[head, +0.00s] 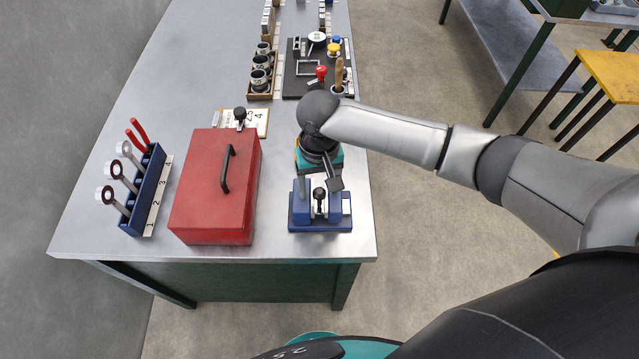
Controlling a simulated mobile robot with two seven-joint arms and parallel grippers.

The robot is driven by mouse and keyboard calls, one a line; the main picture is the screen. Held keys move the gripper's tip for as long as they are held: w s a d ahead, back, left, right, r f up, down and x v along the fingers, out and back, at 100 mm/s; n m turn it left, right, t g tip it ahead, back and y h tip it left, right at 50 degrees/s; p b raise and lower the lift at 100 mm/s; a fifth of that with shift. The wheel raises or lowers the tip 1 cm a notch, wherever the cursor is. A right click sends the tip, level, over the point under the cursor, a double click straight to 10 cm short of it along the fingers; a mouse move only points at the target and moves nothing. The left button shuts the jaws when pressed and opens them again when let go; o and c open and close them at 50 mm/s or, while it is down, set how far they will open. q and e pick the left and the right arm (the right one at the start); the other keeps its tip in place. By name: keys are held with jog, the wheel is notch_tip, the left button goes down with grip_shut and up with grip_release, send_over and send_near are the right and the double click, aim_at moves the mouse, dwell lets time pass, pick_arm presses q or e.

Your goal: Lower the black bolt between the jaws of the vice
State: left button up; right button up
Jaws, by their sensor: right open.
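The blue vice (298,219) stands near the front right corner of the metal table. A black bolt (319,194) with a round head is upright at the gap between the vice jaws; its lower end is hidden, so I cannot tell how deep it sits. My right gripper (320,185) is over the vice, pointing down. Its fingers are open, one to each side of the bolt head, and look apart from it. My left gripper is not in view.
A red toolbox (214,205) with a black handle stands left of the vice. Behind it, another black round-headed piece (240,115) stands on a numbered board (258,124). A blue rack (146,190) holds tools at the left. A black tray (291,85) lies further back.

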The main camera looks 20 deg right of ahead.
notch_tip(320, 180, up, 15)
jog(key=p, duration=0.1)
jog(key=shift+r+p, duration=0.15)
jog(key=shift+p, duration=0.15)
dwell(0.7)
